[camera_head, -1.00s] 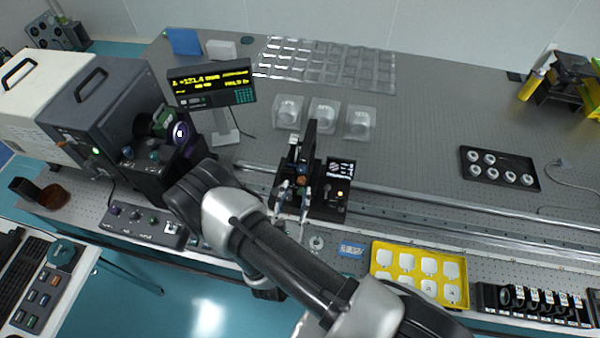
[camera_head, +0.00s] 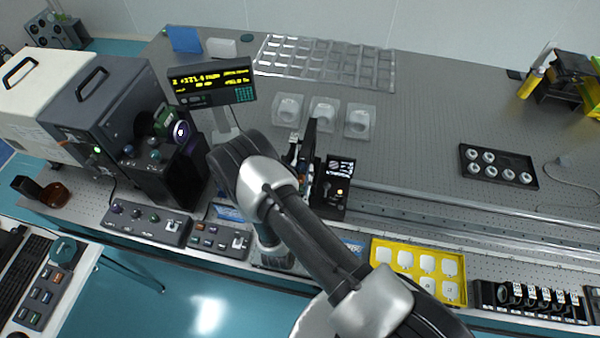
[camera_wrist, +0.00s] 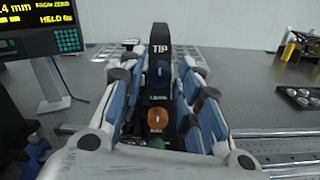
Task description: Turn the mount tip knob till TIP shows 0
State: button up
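The mount is a dark upright post (camera_wrist: 160,38) labelled TIP, standing ahead of my gripper in the wrist view. A dark blue knob (camera_wrist: 160,73) sits below the TIP label. An orange knob (camera_wrist: 157,120) is lower, below a second label, with a green one (camera_wrist: 157,142) partly hidden under it. My gripper (camera_wrist: 160,68) is open, its blue-padded fingers on either side of the post and knobs. I cannot tell whether either finger touches the blue knob.
A readout (camera_head: 211,82) with yellow text stands left of the mount; its digits are hard to read. A black box (camera_head: 337,182) with a small screen is right of the mount. Clear cups (camera_head: 324,113) stand behind. A yellow tray (camera_head: 377,252) lies front right. A rail runs right.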

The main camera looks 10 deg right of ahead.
grip_shut()
jog(key=shift+f+n+b, duration=0.1)
jog(key=shift+n+b, duration=0.3)
jog(key=n+b, duration=0.2)
jog(key=n, duration=0.2)
jog(key=shift+n+b, duration=0.4)
jog(key=n+b, duration=0.2)
jog(key=n, duration=0.4)
jog(key=shift+a, duration=0.1)
dwell(0.4)
jog(key=shift+o, duration=1.8)
grip_release()
